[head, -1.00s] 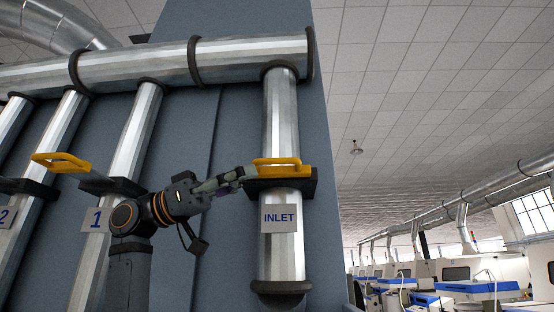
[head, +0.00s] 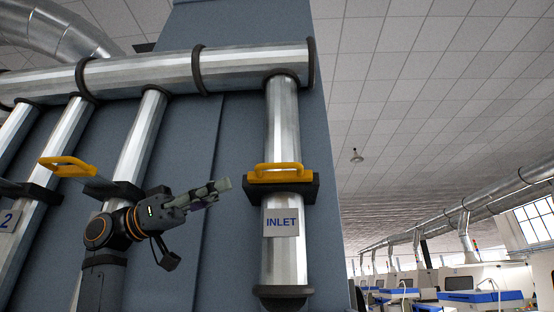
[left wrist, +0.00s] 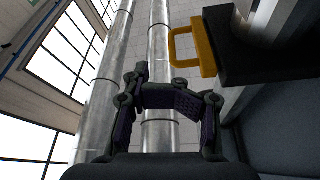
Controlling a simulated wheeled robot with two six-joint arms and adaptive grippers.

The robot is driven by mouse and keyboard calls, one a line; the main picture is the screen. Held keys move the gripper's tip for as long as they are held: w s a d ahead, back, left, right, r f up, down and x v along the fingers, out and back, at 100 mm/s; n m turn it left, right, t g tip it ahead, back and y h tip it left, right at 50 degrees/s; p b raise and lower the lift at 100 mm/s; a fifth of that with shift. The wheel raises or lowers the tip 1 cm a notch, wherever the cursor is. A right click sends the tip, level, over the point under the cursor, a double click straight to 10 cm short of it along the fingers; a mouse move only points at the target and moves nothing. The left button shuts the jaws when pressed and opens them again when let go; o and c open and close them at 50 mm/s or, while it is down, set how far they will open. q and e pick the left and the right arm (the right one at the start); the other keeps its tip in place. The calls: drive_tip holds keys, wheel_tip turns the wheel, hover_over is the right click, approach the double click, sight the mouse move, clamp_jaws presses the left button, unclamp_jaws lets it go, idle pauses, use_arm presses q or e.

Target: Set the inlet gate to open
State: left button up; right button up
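The inlet gate's yellow handle (head: 275,171) sits close against its dark collar (head: 268,190) on the right-hand vertical pipe. A sign marked INLET (head: 282,222) hangs just below the collar. My left gripper (head: 226,184) is left of the handle, apart from it, and points right. A yellow handle (left wrist: 192,48) and a dark plate (left wrist: 262,40) show above and right of the fingers there. My right gripper is out of view.
Another yellow handle (head: 67,166) stands out to the left on a neighbouring gate. A large horizontal duct (head: 150,72) crosses above the pipes. A blue-grey panel (head: 235,130) is behind them. White machines (head: 480,285) stand far off at the right.

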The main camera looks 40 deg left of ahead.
use_arm(q)
drive_tip(key=v, duration=1.2)
drive_tip(key=shift+w+d, duration=0.1)
